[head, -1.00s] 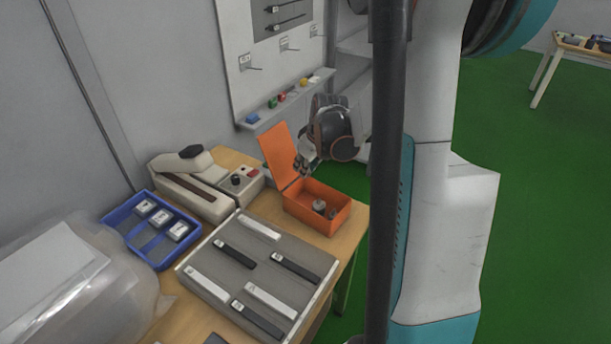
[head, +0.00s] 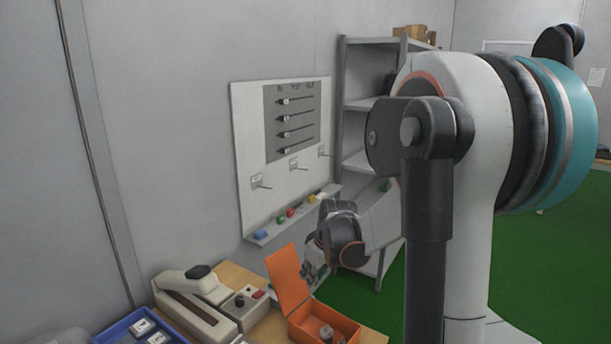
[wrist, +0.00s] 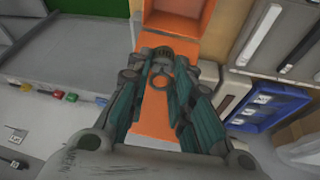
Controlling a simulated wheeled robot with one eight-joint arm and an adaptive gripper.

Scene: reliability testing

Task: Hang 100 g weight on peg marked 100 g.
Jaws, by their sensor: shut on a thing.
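My gripper (head: 311,271) is behind and above the open orange box, close to its raised lid. The wrist view shows its fingers (wrist: 162,62) closed on a small grey weight (wrist: 161,54), which the fingers largely hide. Its mass marking cannot be read. Three pegs stick out from the white wall board: a left peg (head: 261,183), a middle peg (head: 299,164) and a right peg (head: 323,153). Their labels are too small to read, so I cannot tell which is the 100 g one. The pegs look empty.
The orange box (head: 341,322) holds at least one more grey weight (head: 326,333). A ledge (head: 262,239) with coloured pieces runs under the board. A grey shelf (head: 361,105) stands right of it. A beige device (head: 197,303) and blue tray (head: 112,336) are on the table.

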